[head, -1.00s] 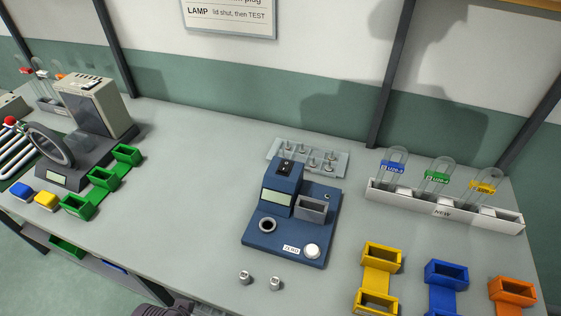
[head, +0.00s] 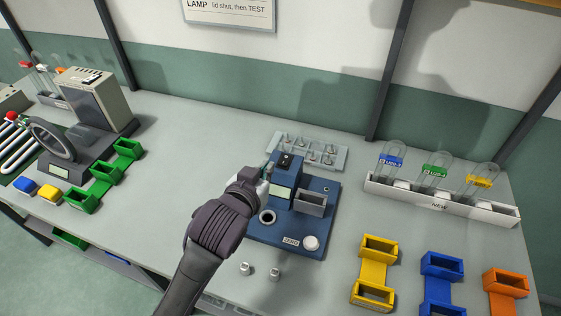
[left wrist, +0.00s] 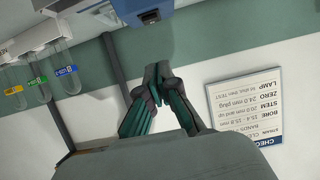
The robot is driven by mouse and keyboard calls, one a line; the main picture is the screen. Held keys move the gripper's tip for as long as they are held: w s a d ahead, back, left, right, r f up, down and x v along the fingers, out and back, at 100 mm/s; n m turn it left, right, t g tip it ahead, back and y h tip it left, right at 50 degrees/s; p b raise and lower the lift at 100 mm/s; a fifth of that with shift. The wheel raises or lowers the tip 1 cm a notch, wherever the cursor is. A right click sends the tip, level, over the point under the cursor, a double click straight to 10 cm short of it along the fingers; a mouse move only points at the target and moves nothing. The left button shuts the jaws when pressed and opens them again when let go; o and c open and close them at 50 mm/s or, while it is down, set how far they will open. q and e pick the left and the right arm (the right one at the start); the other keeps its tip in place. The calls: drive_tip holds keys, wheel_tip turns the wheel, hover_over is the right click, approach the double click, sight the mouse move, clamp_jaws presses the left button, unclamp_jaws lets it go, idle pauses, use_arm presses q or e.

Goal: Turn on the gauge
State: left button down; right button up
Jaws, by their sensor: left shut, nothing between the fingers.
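The gauge (head: 305,233) is a blue device on the bench, with a small display (head: 281,192), a round well (head: 267,217), a grey block and a white knob (head: 311,243) beside a ZERO label. A black switch (head: 286,160) sits on top of its raised housing. My left gripper (head: 268,174) is shut and empty, at the left side of that housing near the top; I cannot tell whether it touches. In the left wrist view the shut fingers (left wrist: 158,72) point towards the blue gauge (left wrist: 178,18) and its dark switch (left wrist: 150,16). My right gripper is not in view.
A clear rack of small pins (head: 325,155) stands behind the gauge. Two small metal plugs (head: 246,268) lie in front. Yellow (head: 377,270), blue and orange bins and a white tube tray (head: 440,203) are at right. Green bins (head: 104,178) and a lamp tester (head: 95,105) are at left.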

use_arm(q)
drive_tip(key=shift+w+d+r, duration=0.1)
drive_tip(key=shift+d+r, duration=0.1)
drive_tip(key=shift+r, duration=0.1)
drive_tip(key=p, duration=0.2)
hover_over(280, 171)
drive_tip(key=f, duration=0.4)
drive_tip(key=shift+w+d, duration=0.15)
drive_tip(key=shift+w, duration=0.25)
drive_tip(key=shift+s+f+p, duration=0.2)
drive_tip(key=shift+f+p, duration=0.3)
drive_tip(key=shift+f, duration=0.75)
drive_tip(key=shift+s+f, duration=0.2)
drive_tip(key=shift+f, duration=0.3)
